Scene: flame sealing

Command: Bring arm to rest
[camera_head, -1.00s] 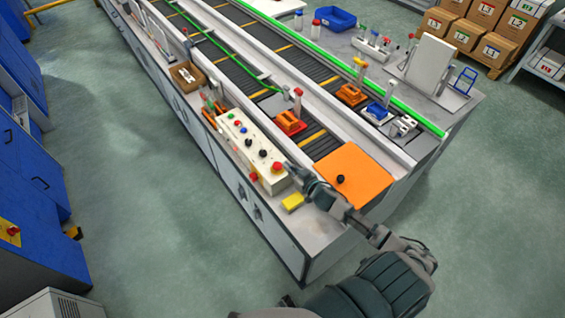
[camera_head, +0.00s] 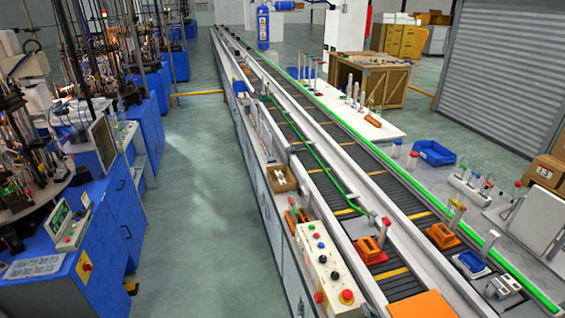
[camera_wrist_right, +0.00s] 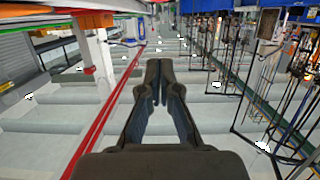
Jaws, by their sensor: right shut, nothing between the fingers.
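My right gripper (camera_wrist_right: 155,98) shows in the right wrist view with its dark fingers together at the tips and nothing between them. Neither gripper shows in the head view now. The control box (camera_head: 325,262) with coloured buttons stands on the near end of the conveyor bench, with a red button (camera_head: 346,296) at its front corner. No arm of mine is over the box or the bench in the head view.
The conveyor line (camera_head: 330,185) runs away up the middle. An orange plate (camera_head: 422,306) lies at its near end. A blue bin (camera_head: 434,153) stands to the right. Blue cabinets (camera_head: 118,225) line the left. The floor aisle (camera_head: 195,230) between is clear.

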